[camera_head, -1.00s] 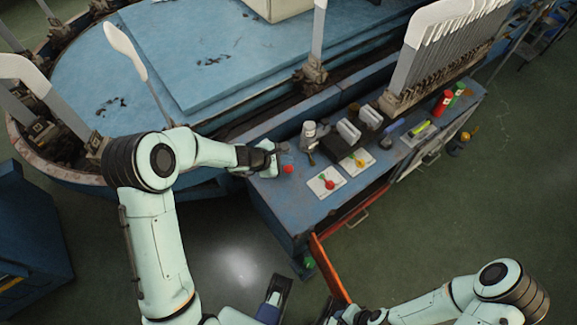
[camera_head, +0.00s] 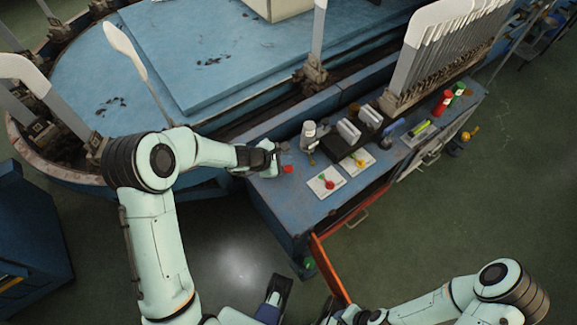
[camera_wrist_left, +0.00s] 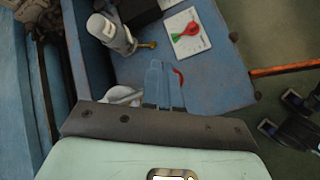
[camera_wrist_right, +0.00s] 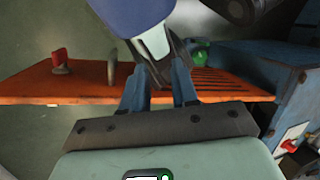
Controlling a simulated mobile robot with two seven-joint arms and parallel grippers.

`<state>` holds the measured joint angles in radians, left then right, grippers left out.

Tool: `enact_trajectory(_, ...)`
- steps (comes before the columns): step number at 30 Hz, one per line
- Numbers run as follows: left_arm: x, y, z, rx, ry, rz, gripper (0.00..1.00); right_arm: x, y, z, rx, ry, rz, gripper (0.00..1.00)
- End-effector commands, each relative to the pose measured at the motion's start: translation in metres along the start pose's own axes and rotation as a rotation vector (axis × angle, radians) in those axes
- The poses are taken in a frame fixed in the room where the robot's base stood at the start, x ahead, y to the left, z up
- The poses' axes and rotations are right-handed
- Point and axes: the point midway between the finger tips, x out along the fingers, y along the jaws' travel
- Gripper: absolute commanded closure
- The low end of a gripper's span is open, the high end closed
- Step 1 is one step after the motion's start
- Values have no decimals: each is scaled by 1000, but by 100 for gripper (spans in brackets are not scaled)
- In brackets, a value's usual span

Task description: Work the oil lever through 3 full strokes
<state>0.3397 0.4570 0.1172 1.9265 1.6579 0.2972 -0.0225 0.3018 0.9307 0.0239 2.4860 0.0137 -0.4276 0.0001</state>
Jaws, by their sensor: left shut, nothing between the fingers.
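A grey-white upright cylinder (camera_head: 309,136) with a small brass spout stands on the blue bench. It also shows in the left wrist view (camera_wrist_left: 112,34), with its brass spout (camera_wrist_left: 147,44). A red knob (camera_head: 288,169) sits near the bench's left edge, close to my left gripper (camera_head: 276,158). I cannot tell for sure which part is the oil lever. In the left wrist view a red piece (camera_wrist_left: 180,78) shows behind my shut, empty fingers; whether they touch it is unclear. My right gripper (camera_wrist_right: 161,88) is open and empty, near an orange panel.
Cards with a red knob (camera_head: 330,184) and a yellow knob (camera_head: 359,162) lie on the bench (camera_head: 290,205). A dark block with grey pieces stands behind them. The orange panel (camera_wrist_right: 60,85) juts out below the bench. Tall boards (camera_head: 428,50) line the far side.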

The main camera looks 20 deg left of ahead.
Motion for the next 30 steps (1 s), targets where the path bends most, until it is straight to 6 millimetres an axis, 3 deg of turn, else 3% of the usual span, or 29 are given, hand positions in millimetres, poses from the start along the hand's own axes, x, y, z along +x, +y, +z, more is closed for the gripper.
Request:
enact_trajectory(8,6,-5,-5,1,1,-1,100,12,4,-1,1,-4,2,71)
enact_trajectory(30,8,-6,-6,0,0,-1,100,19,7,-2,5,-4,4,71)
